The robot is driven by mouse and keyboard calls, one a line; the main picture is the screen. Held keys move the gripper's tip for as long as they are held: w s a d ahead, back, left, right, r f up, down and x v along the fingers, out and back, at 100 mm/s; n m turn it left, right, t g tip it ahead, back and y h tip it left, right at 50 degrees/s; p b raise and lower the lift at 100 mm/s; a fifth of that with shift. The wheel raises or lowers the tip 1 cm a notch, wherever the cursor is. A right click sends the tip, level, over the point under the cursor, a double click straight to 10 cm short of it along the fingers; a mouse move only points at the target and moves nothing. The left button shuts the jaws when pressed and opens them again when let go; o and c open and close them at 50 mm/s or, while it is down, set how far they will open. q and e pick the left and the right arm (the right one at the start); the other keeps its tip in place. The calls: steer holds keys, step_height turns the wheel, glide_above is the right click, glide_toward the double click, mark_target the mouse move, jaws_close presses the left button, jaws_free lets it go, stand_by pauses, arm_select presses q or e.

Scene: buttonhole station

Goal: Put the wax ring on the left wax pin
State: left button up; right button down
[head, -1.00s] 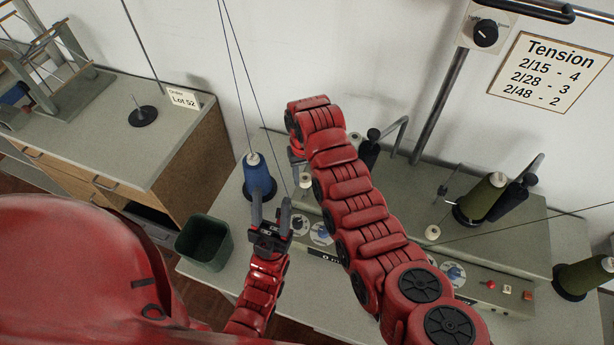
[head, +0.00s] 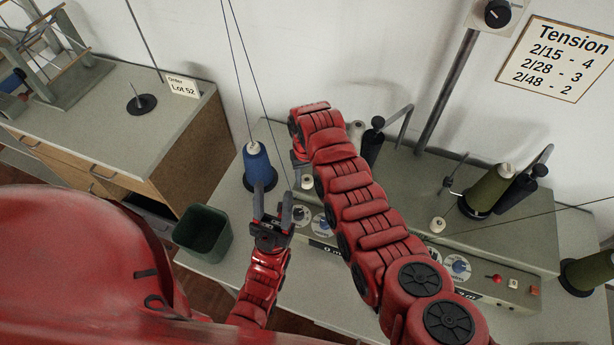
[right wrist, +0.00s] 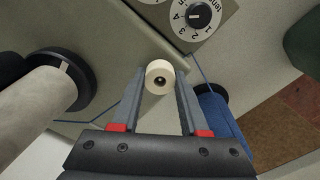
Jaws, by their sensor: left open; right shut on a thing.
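My right gripper (right wrist: 160,88) is shut on a cream wax ring (right wrist: 160,77), held between its fingertips. The ring's dark hole faces the right wrist camera, with a small glint inside. I cannot tell whether a pin is in it; the left wax pin is not clearly visible. In the head view the ring (head: 307,183) shows beside my red right arm, which hides much of that gripper. Another small cream ring-like piece (head: 438,224) sits on the machine further right. My left gripper (head: 272,208) is open and empty, fingers pointing up, in front of the blue thread cone (head: 258,166).
A white cone (right wrist: 40,105) is left of the ring in the wrist view; the blue cone (right wrist: 215,115) is on the right. A dial (right wrist: 195,16) lies beyond. A green bin (head: 203,235) stands at the left. Threads run up from the blue cone's area.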

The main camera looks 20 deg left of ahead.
steer(key=shift+f+b, duration=0.45)
steer(key=shift+f, duration=0.05)
stand_by(0.4)
steer(key=shift+c, duration=1.7)
jaws_free()
step_height(320, 180, up, 6)
steer(key=shift+r+b, duration=0.1)
steer(key=shift+b, duration=1.05)
step_height(320, 180, up, 11)
steer(key=p, duration=0.2)
steer(key=shift+r, duration=0.1)
